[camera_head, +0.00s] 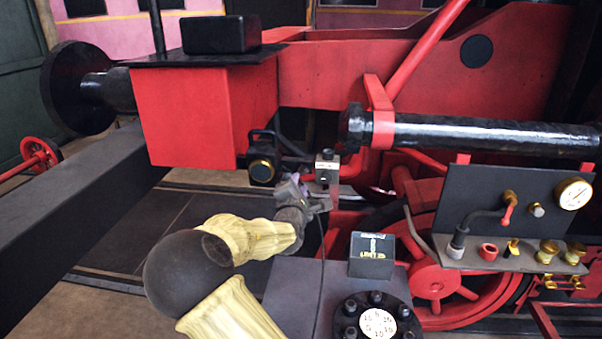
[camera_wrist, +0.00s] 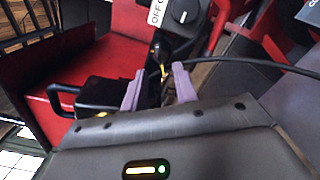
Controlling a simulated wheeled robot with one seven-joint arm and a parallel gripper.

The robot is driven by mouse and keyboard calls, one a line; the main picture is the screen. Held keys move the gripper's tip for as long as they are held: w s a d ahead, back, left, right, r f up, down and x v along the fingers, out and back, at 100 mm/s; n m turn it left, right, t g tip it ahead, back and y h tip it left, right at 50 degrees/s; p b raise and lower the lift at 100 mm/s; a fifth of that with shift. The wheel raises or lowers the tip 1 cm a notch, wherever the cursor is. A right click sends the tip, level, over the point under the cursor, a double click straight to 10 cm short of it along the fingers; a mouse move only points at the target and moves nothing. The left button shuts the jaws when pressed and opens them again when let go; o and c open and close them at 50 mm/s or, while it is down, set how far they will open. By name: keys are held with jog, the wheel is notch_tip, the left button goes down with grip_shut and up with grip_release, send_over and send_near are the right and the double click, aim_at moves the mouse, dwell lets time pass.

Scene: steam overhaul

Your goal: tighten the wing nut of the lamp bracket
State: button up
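The black lamp (camera_head: 262,165) with a brass-rimmed lens is beside the red beam box in the head view. A black body with a yellow-edged handle, probably the same lamp (camera_wrist: 105,94), is left of my fingers in the wrist view. My gripper (camera_head: 303,186) is just right of the lamp. In the wrist view my gripper (camera_wrist: 158,80) has its two purple fingers apart, with a gap between them. A small yellowish piece (camera_wrist: 163,71) shows in or behind that gap; I cannot tell whether it is the wing nut or whether a finger touches it. The bracket is not clearly distinguishable.
A small grey switch box (camera_head: 327,166) is close right of my gripper. A black cable (camera_wrist: 235,59) crosses behind the fingers. The red beam box (camera_head: 195,115) is at left. A black box (camera_head: 371,256) and a gauge panel (camera_head: 500,215) are at lower right.

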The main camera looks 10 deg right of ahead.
aim_at(302, 174)
jog(key=p+x, duration=0.1)
jog(key=x, duration=0.3)
jog(key=shift+r+p, duration=0.15)
jog(key=shift+p, duration=0.15)
jog(key=shift+w+d, duration=0.15)
jog(key=shift+w, duration=0.25)
grip_shut()
